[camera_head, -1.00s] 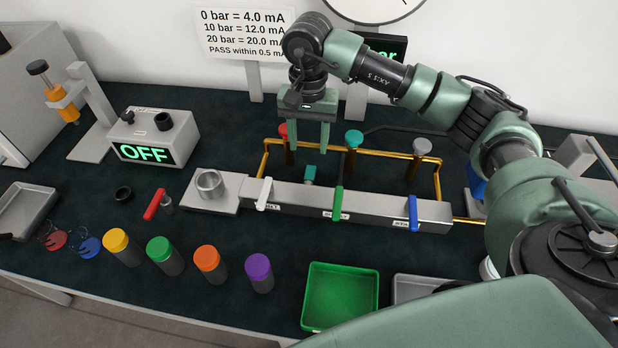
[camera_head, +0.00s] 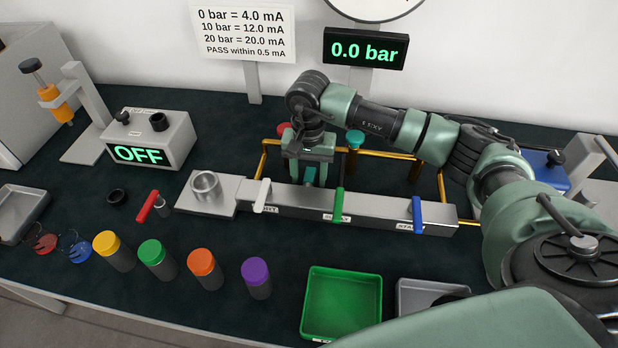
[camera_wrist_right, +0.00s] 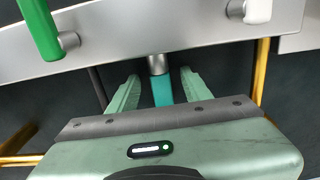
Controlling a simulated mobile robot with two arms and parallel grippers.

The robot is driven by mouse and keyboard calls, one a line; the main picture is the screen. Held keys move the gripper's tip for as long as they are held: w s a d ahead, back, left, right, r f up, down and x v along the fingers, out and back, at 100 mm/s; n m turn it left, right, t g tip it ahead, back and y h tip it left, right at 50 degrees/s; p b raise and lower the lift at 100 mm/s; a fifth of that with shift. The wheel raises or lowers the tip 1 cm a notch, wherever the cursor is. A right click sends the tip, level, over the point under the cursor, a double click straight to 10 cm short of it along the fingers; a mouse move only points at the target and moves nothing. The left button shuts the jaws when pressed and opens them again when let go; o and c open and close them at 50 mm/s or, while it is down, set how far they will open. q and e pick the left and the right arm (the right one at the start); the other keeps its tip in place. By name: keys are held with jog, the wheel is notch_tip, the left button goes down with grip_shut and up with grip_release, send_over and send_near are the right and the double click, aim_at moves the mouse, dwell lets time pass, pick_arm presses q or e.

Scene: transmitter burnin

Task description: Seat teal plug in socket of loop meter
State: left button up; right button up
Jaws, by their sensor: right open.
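The teal plug (camera_head: 310,175) sits at the back side of the long grey manifold block (camera_head: 375,208), and its lower part is hidden in the head view. My right gripper (camera_head: 309,184) is down at the plug, pointing downward. In the right wrist view, the teal plug (camera_wrist_right: 162,90) lies between the open fingers of the right gripper (camera_wrist_right: 158,82), with a visible gap on each side. The grey box reading OFF (camera_head: 150,140), apparently the loop meter, stands at the left with a dark round socket (camera_head: 159,122) on top. My left gripper is not in view.
White (camera_head: 263,195), green (camera_head: 339,204) and blue (camera_head: 417,214) levers stand along the block. Brass piping (camera_head: 400,157) and a teal-capped post (camera_head: 355,139) are close behind the gripper. Several coloured-cap cylinders and a green tray (camera_head: 342,305) stand in front.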

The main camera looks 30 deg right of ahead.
jog(key=shift+f, duration=0.35)
grip_shut()
jog(key=shift+w+r, duration=0.1)
